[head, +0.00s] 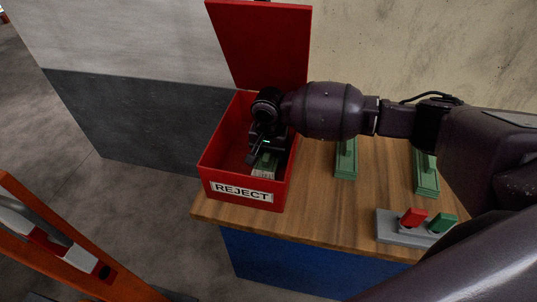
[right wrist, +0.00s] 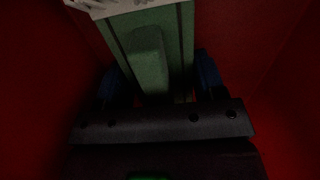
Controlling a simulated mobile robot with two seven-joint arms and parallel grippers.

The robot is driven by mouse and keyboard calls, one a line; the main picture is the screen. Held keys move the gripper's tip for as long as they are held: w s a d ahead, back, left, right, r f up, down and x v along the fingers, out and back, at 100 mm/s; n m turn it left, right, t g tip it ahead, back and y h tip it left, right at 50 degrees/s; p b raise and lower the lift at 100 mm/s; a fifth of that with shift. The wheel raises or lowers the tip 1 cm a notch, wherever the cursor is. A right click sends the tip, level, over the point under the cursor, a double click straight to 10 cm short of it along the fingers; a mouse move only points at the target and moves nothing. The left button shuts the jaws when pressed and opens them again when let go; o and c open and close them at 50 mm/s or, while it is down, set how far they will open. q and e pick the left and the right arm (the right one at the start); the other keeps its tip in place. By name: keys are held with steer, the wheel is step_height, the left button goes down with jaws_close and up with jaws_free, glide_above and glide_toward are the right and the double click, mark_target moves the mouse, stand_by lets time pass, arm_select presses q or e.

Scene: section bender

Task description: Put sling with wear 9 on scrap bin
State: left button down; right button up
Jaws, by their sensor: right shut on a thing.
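The red bin (head: 239,192) labelled REJECT stands open at the left end of the wooden table, its lid raised against the wall. My right gripper (head: 262,158) reaches down inside it. It is shut on a green item (head: 264,164) with a pale end, only partly visible in the head view. In the right wrist view the green item (right wrist: 150,55) sits between the blue fingertips, with red bin walls around it. A wear number cannot be read. I cannot tell whether the item touches the bin floor. My left gripper is not in view.
A grey base (head: 402,228) with a red and a green switch lies near the front edge. An orange frame (head: 75,246) stands at lower left.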

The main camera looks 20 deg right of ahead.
steer(key=shift+f, duration=0.25)
steer(key=o, duration=1)
steer(key=shift+o, duration=0.2)
steer(key=shift+r, duration=0.1)
step_height(320, 180, up, 11)
steer(key=shift+f+p, duration=0.15)
steer(key=shift+p, duration=0.7)
steer(key=shift+r, duration=0.7)
